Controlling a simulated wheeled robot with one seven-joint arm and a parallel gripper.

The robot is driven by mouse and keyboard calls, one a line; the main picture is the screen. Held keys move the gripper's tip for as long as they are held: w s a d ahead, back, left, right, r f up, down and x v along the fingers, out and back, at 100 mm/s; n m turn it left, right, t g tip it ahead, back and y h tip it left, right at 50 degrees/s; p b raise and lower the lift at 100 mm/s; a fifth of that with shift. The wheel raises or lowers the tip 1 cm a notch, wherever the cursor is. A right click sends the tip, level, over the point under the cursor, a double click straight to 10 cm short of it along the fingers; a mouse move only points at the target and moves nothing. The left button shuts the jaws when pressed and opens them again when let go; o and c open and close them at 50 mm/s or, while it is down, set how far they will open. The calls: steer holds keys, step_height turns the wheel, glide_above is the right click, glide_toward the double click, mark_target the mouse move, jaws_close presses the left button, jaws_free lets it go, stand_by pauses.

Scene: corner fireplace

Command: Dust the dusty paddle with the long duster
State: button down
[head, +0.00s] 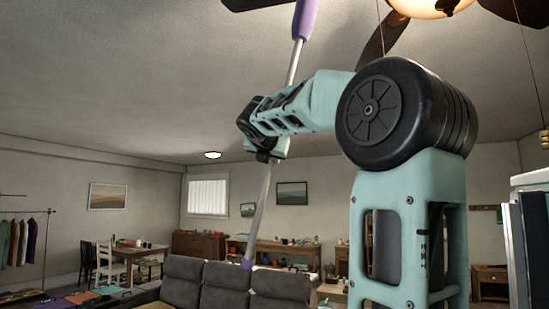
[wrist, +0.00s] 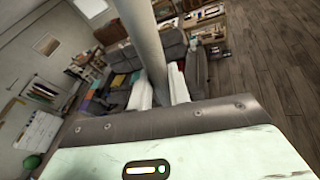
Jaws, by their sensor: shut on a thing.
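My gripper (head: 266,157) is shut on the pale pole of the long duster (head: 259,212). In the wrist view its white fingers (wrist: 159,80) sit either side of the grey pole (wrist: 146,42). The duster stands tilted, with a purple head (head: 305,18) at the top and a purple lower end (head: 246,264). The head is up near the ceiling fan, by the left fan paddle (head: 245,4); whether they touch I cannot tell. Other paddles are the middle one (head: 378,42) and the right one (head: 517,11). I cannot tell which is dusty. The duster's top is cut off.
The lit fan lamp (head: 430,7) and thin pull chains (head: 531,60) hang at the upper right. A grey sofa (head: 225,290) stands below the duster. A dining table (head: 128,250) and clothes rack (head: 45,235) are at the left. Bare wood floor (wrist: 270,60) shows in the wrist view.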

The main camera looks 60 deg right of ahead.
steer(key=w+a+p, duration=0.1)
steer(key=w+a, duration=0.1)
steer(key=w, duration=0.6)
steer(key=w+a+p, duration=0.1)
steer(key=w+p, duration=0.1)
steer(key=w, duration=0.6)
steer(key=shift+w+a, duration=0.3)
steer(key=shift+a, duration=0.05)
stand_by(1.4)
step_height(320, 180, down, 14)
steer(key=b, duration=1.1)
steer(key=shift+b, duration=0.35)
